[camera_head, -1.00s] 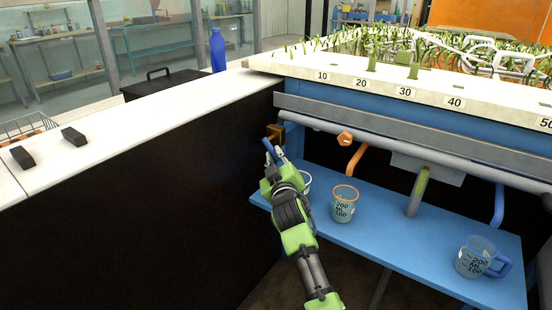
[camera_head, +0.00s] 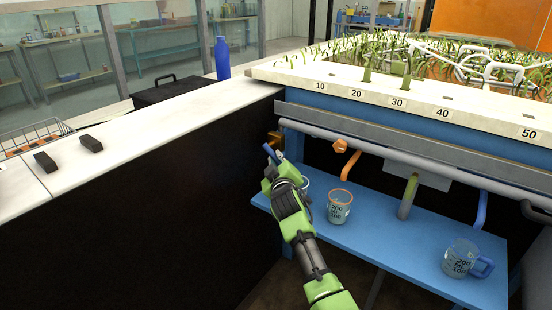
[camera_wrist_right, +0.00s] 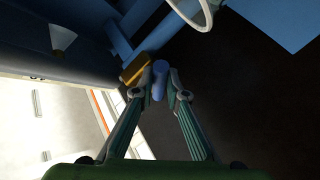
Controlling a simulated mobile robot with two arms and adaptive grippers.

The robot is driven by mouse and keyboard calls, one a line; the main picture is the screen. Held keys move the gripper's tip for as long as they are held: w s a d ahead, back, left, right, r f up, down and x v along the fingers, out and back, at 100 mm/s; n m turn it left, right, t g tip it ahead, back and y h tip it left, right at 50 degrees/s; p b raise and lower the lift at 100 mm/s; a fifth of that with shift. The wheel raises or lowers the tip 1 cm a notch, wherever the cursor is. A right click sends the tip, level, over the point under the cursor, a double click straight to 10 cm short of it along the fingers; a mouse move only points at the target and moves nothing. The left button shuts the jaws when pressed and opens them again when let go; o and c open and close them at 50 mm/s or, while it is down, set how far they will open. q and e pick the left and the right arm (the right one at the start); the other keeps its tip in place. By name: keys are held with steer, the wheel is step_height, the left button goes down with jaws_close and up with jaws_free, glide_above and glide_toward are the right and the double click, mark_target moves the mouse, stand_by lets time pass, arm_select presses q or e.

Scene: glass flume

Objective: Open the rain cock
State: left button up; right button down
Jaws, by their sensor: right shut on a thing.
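The rain cock shows as a small brass body (camera_head: 275,137) with a blue lever (camera_head: 270,151), at the left end of the pipe under the planted tray. My right gripper (camera_head: 274,158) is shut on the blue lever, with the arm reaching up from the bottom of the head view. In the right wrist view, the blue lever (camera_wrist_right: 159,78) sits between the two fingers (camera_wrist_right: 159,90), and the brass body (camera_wrist_right: 134,68) is just left of it. The fingers partly hide the lever. My left gripper is not in view.
A blue shelf (camera_head: 415,235) below holds an orange-rimmed beaker (camera_head: 339,207) and a blue-handled beaker (camera_head: 460,258); another clear rim shows beside my gripper. Orange, green and blue outlets hang from the grey pipe (camera_head: 400,155). A dark panel (camera_head: 160,210) stands to the left.

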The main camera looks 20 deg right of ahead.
steer(key=c, duration=2)
jaws_free()
steer(key=v, duration=1.2)
steer(key=shift+a, duration=0.1)
